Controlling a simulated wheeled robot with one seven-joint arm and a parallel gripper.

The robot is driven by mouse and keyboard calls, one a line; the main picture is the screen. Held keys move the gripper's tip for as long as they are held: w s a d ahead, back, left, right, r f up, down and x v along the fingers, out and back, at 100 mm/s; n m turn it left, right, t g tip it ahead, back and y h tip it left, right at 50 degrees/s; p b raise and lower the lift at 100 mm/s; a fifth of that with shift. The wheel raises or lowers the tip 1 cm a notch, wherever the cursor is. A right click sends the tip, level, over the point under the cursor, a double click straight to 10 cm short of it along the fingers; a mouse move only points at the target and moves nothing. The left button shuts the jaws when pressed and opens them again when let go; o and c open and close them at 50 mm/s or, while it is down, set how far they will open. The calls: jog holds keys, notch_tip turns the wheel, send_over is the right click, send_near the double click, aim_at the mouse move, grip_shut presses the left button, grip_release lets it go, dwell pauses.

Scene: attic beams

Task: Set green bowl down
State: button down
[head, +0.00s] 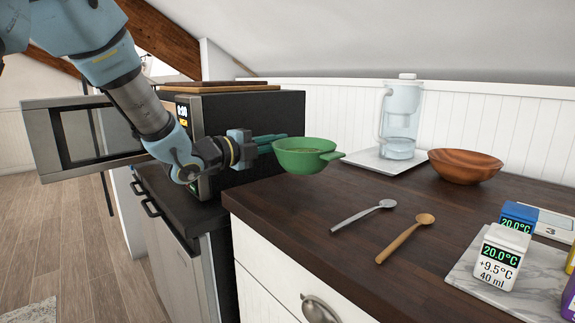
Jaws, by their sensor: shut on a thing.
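A green bowl (302,160) with small side handles is in the middle of the head view, upright or nearly so. My gripper (272,143) is shut on its left side. The bowl is in front of the black microwave's right edge and over the near-left part of the dark wooden counter (345,210). It appears to be above the counter, but the gap below it is hard to judge.
A microwave (262,120) with its door (88,138) open stands left. A metal spoon (362,216) and a wooden spoon (405,238) lie on the counter. A water pitcher (401,118), a wooden bowl (465,166) and a marble board (470,268) with labelled blocks are right.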

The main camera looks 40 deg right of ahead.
jog(key=shift+f, duration=2.7)
jog(key=shift+f, duration=0.15)
jog(key=c, duration=1)
grip_release()
jog(key=shift+o, duration=0.2)
jog(key=shift+r, duration=0.2)
jog(key=shift+a+f, duration=0.1)
jog(key=shift+a, duration=0.3)
jog(key=a, duration=0.3)
jog(key=a+b, duration=0.1)
jog(key=a, duration=0.3)
jog(key=a+b, duration=0.1)
jog(key=a, duration=0.3)
jog(key=shift+w+a, duration=0.1)
jog(key=shift+w, duration=0.2)
